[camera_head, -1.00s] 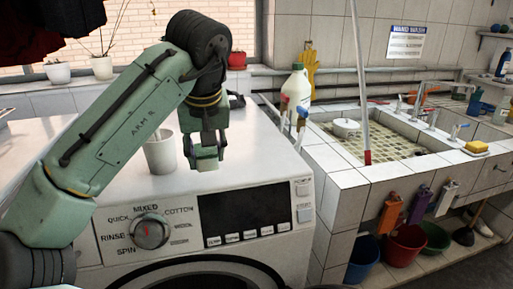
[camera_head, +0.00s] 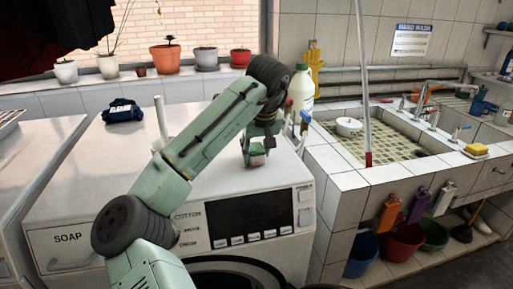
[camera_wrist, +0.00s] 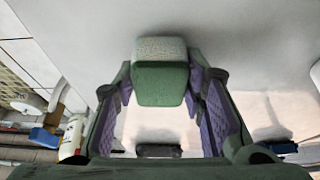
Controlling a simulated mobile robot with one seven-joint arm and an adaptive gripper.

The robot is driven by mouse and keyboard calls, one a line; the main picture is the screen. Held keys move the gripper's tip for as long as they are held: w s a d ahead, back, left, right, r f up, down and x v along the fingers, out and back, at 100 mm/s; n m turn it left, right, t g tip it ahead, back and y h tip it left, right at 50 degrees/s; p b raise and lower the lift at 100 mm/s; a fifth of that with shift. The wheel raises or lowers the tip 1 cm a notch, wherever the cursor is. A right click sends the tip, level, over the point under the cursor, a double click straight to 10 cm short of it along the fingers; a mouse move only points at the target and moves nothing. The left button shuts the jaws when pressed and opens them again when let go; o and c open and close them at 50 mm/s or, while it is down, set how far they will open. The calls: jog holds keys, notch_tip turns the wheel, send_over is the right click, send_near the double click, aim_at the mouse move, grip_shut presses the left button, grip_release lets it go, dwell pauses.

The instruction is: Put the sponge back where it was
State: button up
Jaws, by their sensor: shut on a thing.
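My gripper (camera_head: 256,152) is over the right part of the white washing machine top (camera_head: 205,172). It is shut on a small block-shaped sponge, pale on one side and green on the other. The sponge shows between the purple-padded fingers in the wrist view (camera_wrist: 160,72), and its lower part shows under the fingers in the head view (camera_head: 257,161). I cannot tell whether it touches the machine top. A second, yellow sponge (camera_head: 475,149) lies on the tiled sink's right rim.
The tiled sink (camera_head: 345,180) is to the right, with a white-and-red pole (camera_head: 364,90) at its near-left corner. A white bottle (camera_head: 300,88) stands behind my gripper. A dark blue folded thing (camera_head: 122,110) lies at the back left. Potted plants line the windowsill.

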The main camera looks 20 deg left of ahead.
jog(key=shift+f, duration=0.35)
jog(key=shift+f, duration=0.15)
jog(key=o, duration=1.1)
jog(key=b+v, duration=0.2)
jog(key=v, duration=1)
jog(key=shift+b, duration=0.35)
